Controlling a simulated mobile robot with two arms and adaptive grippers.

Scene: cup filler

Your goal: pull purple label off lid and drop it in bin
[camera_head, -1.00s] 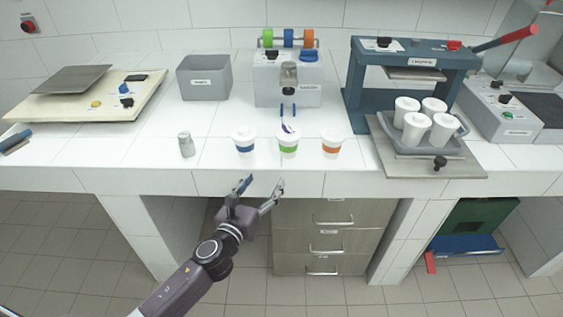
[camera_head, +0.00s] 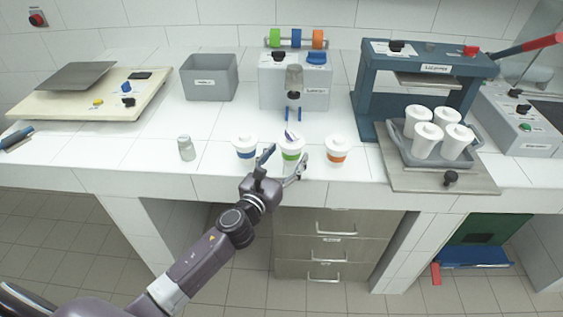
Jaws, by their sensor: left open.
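Three lidded white cups stand in a row near the counter's front edge, with blue, green and orange bands. The purple label (camera_head: 290,135) sticks up on the lid of the green-banded cup (camera_head: 291,147), the middle one. My left gripper (camera_head: 286,154) is open and empty, its two fingers in front of and around this cup's outline in the picture. I cannot tell whether they touch it. The grey bin (camera_head: 208,86) stands farther back on the left. My right gripper is out of view.
The blue-banded cup (camera_head: 245,150) and orange-banded cup (camera_head: 337,151) stand close on either side. A small bottle (camera_head: 186,148) is at left. A grey dispenser (camera_head: 294,84) stands behind.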

